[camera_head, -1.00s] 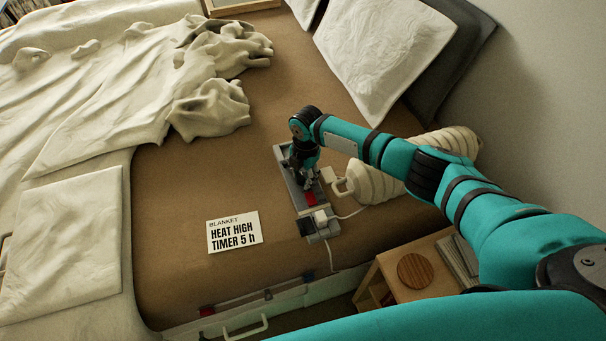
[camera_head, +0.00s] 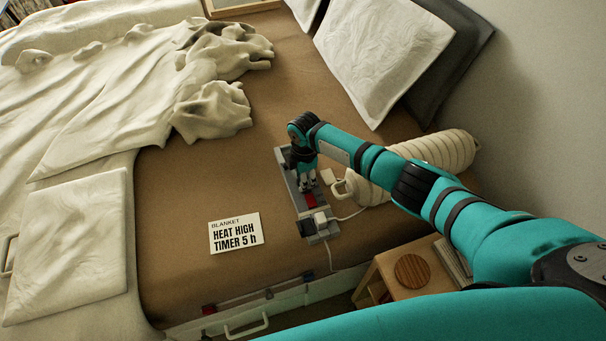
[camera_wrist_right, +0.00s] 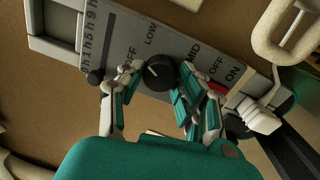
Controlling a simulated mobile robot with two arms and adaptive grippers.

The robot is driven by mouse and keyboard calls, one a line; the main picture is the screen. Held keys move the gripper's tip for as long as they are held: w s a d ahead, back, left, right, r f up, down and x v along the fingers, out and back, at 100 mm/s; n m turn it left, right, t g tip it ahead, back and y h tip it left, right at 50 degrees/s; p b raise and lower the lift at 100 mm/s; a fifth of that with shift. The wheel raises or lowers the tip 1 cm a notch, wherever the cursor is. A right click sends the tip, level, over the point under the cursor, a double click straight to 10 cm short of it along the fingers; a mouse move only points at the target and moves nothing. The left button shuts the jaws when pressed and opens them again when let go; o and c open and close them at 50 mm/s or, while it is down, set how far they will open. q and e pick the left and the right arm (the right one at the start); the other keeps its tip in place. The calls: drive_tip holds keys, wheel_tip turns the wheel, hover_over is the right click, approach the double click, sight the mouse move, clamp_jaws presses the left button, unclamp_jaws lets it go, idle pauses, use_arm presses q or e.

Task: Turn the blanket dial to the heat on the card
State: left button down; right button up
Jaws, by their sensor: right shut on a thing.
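A card (camera_head: 235,233) lies on the brown mattress and reads BLANKET, HEAT HIGH, TIMER 5 h. The grey control panel (camera_head: 286,160) lies to its right; it also shows in the right wrist view (camera_wrist_right: 195,50). My right gripper (camera_wrist_right: 160,72) is shut on the round black dial (camera_wrist_right: 158,76), one finger on each side. The dial's short white mark points up and left, roughly between OFF and LOW. My left gripper is out of view.
The panel also has a timer scale with a black knob (camera_wrist_right: 95,77) and a red switch (camera_wrist_right: 217,87) by OFF and ON. A cream rolled bundle (camera_head: 432,157) lies to the right. A wooden bedside table (camera_head: 409,262) stands in front. Mattress around the card is clear.

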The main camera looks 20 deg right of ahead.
drive_tip(key=m+p, duration=0.1)
drive_tip(key=m, duration=0.2)
drive_tip(key=shift+a+r+m, duration=0.1)
drive_tip(key=shift+m, duration=0.3)
drive_tip(key=m+p, duration=0.1)
drive_tip(key=m, duration=0.2)
drive_tip(key=shift+m, duration=0.3)
drive_tip(key=m+p, duration=0.1)
drive_tip(key=m, duration=0.2)
drive_tip(key=shift+m, duration=0.3)
drive_tip(key=m, duration=0.3)
drive_tip(key=shift+w+m+h, duration=0.1)
drive_tip(key=shift+m+h, duration=0.2)
drive_tip(key=m, duration=0.3)
drive_tip(key=shift+m+g+p, duration=0.3)
drive_tip(key=m, duration=0.4)
drive_tip(key=shift+m, duration=0.3)
drive_tip(key=m, duration=0.4)
drive_tip(key=shift+w, duration=0.1)
drive_tip(key=shift+m+b, duration=0.3)
drive_tip(key=shift+m, duration=1.4)
